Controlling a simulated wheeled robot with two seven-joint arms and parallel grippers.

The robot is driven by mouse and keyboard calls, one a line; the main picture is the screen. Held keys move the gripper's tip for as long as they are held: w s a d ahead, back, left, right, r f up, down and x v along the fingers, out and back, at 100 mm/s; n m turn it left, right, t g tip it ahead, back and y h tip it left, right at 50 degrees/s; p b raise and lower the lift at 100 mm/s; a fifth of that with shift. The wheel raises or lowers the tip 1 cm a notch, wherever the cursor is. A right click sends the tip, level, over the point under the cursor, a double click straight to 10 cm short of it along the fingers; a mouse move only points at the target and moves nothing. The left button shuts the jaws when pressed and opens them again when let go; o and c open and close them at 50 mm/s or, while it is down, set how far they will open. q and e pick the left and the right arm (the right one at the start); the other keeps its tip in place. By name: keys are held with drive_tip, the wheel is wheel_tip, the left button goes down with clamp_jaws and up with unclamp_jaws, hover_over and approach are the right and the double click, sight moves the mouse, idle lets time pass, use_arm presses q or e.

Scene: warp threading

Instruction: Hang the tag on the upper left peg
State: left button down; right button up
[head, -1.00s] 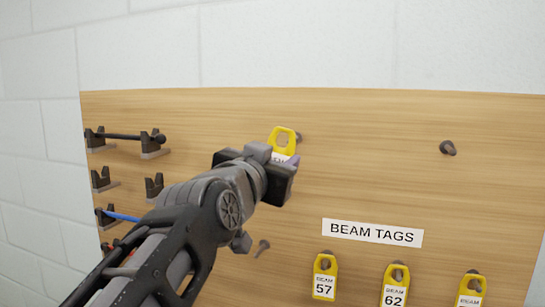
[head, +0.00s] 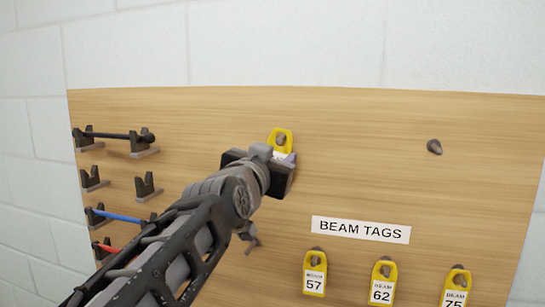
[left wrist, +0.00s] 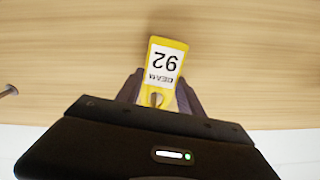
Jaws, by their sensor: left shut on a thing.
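The upper left peg (head: 281,141) shows inside the tag's hole, and the peg (left wrist: 156,98) shows there in the wrist view too. I cannot tell how far it passes through. My right gripper is not in view.
The upper right peg (head: 434,147) is bare. A BEAM TAGS sign (head: 361,230) is below, over hanging yellow tags 57 (head: 314,274), 62 (head: 382,284) and 75 (head: 455,290). Dark brackets holding rods (head: 118,135) are at left.

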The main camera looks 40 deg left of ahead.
use_arm(q)
drive_tip(key=shift+w+f, duration=0.15)
drive_tip(key=shift+f, duration=0.1)
idle(0.5)
drive_tip(key=c, duration=0.7)
unclamp_jaws()
drive_tip(key=shift+o, duration=0.2)
drive_tip(key=b+v, duration=0.3)
drive_tip(key=v, duration=0.4)
drive_tip(key=shift+s+b, duration=0.35)
drive_tip(key=shift+s, duration=0.05)
drive_tip(key=shift+d, duration=0.1)
